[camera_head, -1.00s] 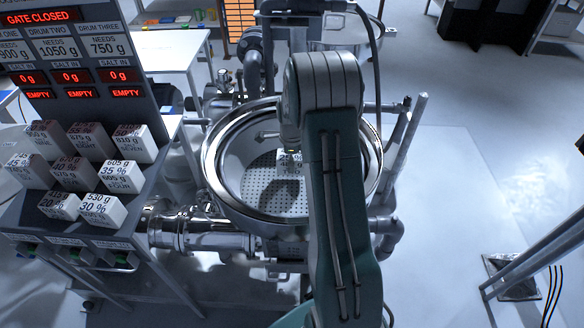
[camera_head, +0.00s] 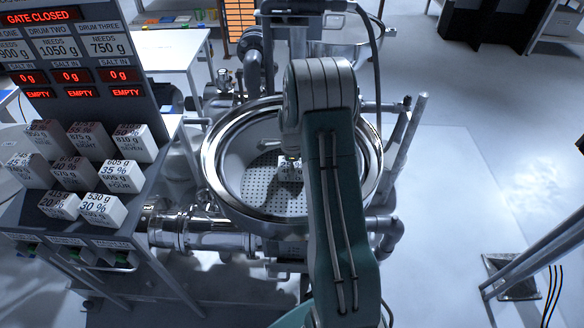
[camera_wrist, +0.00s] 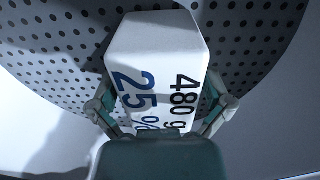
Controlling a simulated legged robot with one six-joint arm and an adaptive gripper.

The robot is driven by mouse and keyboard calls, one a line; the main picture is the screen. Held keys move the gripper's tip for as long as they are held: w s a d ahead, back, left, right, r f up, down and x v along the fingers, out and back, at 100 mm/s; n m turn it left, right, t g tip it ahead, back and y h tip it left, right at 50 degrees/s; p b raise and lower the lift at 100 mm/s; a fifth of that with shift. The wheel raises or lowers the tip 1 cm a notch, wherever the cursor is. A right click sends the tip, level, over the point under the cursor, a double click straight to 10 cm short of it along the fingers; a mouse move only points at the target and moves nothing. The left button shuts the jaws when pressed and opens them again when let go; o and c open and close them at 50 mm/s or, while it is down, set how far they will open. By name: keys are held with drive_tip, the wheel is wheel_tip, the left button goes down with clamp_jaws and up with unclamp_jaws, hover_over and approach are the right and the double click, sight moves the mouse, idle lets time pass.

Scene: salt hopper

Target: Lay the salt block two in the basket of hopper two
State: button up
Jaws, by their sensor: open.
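A white block (camera_wrist: 155,45) with bevelled edges, printed 480 g and 25 %, is in the wrist view over the perforated floor of the basket (camera_wrist: 255,25); no name is readable on it. In the head view the block (camera_head: 287,172) shows inside the round metal basket (camera_head: 258,190), partly hidden by my arm. My gripper (camera_wrist: 160,108) is open, with one finger on each side of the block's near end. Whether the block's underside rests fully on the floor is hidden.
A rack at left holds several white blocks (camera_head: 98,208) under a display panel (camera_head: 70,60) reading GATE CLOSED, 0 g and EMPTY. The hopper's shiny rim (camera_head: 212,165) surrounds my wrist. Pipes (camera_head: 190,232) and rails flank the hopper. The floor at right is mostly clear.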

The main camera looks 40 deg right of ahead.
wheel_tip(320, 180, up, 12)
drive_tip(key=shift+f, duration=0.25)
drive_tip(key=s+a+r+n+t, duration=0.1)
drive_tip(key=s+a+r+n, duration=0.45)
drive_tip(key=a+r, duration=0.2)
drive_tip(key=s+a+r+n+t, duration=0.2)
drive_tip(key=s+a+r+n, duration=0.2)
drive_tip(key=a+r+n, duration=0.4)
drive_tip(key=s+a+r+n+t, duration=0.1)
drive_tip(key=s+a+n, duration=0.3)
drive_tip(key=s+n, duration=0.2)
drive_tip(key=s+a+r+n+t, duration=0.1)
drive_tip(key=s+a+n, duration=0.3)
drive_tip(key=s, duration=0.5)
drive_tip(key=shift+s+a+r+n+t, duration=0.15)
drive_tip(key=shift+a+r+n+t, duration=0.15)
drive_tip(key=shift+r+n, duration=0.55)
drive_tip(key=shift+d+f, duration=0.1)
